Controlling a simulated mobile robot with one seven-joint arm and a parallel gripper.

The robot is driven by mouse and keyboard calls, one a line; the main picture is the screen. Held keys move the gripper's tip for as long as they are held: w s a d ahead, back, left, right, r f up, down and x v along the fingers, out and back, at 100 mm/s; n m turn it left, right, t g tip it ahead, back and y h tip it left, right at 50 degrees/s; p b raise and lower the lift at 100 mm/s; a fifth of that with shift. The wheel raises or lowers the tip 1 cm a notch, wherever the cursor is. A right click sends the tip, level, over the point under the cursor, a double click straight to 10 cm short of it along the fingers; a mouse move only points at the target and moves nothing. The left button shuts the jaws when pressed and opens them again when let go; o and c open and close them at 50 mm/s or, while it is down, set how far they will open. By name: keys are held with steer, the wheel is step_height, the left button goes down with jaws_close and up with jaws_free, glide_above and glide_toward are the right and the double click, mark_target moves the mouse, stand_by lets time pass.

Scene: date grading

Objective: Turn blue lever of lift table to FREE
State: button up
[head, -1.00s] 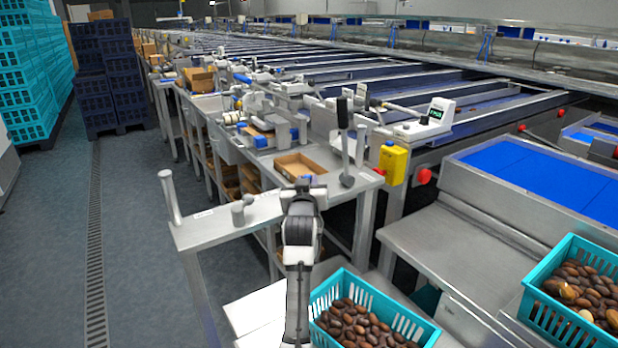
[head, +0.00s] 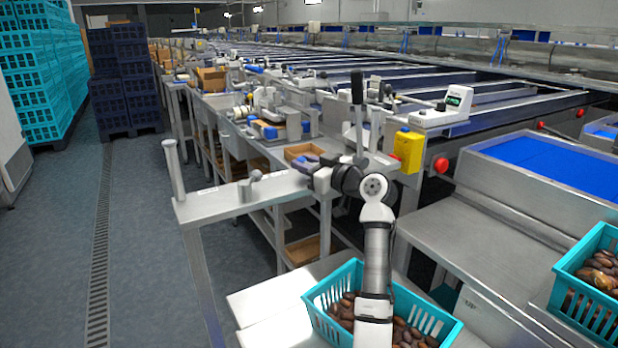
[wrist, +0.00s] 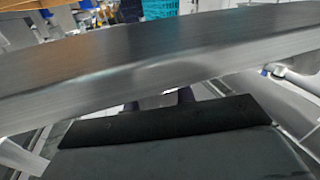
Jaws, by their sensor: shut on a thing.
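My gripper (head: 311,171) is at the right part of the grey metal bench top (head: 215,203). It is shut on a small blue-violet part (head: 305,161), which looks like the blue lever; the jaws hide most of it. Its setting cannot be read. In the wrist view a broad brushed-metal bar (wrist: 150,62) crosses close in front of the dark gripper body (wrist: 180,160), and no blue lever can be made out there.
A turquoise crate (head: 440,322) of dates is below my arm. A metal post (head: 174,170) stands at left. The left aisle is clear.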

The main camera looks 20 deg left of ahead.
steer(key=n+g, duration=0.1)
steer(key=g, duration=0.1)
steer(key=s+n+g+y+b, duration=0.1)
steer(key=n+g, duration=0.1)
steer(key=g, duration=0.1)
steer(key=shift+a+n, duration=0.15)
steer(key=shift+n, duration=0.15)
steer(key=n+g, duration=0.1)
steer(key=g, duration=0.1)
steer(key=s+n+g, duration=0.1)
steer(key=g, duration=0.1)
steer(key=shift+n+g+p, duration=0.35)
steer(key=shift+n+g, duration=0.15)
steer(key=shift+g, duration=0.1)
steer(key=shift+s, duration=0.1)
steer(key=o, duration=1)
steer(key=b+v, duration=0.1)
steer(key=v, duration=1.2)
steer(key=shift+d+r, duration=0.1)
steer(key=shift+d, duration=0.3)
